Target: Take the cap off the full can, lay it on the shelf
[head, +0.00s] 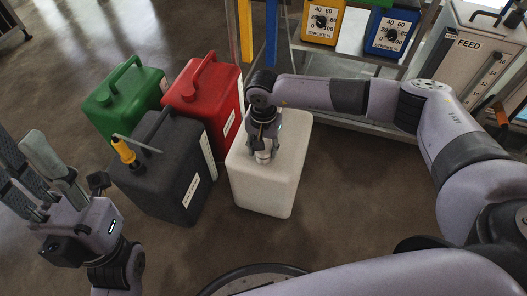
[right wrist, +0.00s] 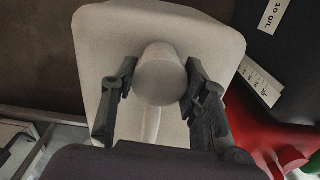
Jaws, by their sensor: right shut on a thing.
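A white can (head: 268,180) stands upright on the floor near the middle of the head view, and its pale top fills much of the right wrist view (right wrist: 100,40). My right gripper (head: 263,150) points down at the can's top. Its two dark fingers are shut on the round pale cap (right wrist: 160,76), one on each side. The cap appears to be at the neck; whether it is still seated there I cannot tell. My left gripper (head: 24,152) is at the left edge, its fingers apart and empty, away from the cans.
A black can (head: 163,180) with a yellow-orange fitting (head: 124,151), a red can (head: 205,95) and a green can (head: 122,95) stand close left of the white can. A shelf (head: 345,42) with yellow and blue dial units is behind. A FEED cabinet (head: 470,50) stands back right.

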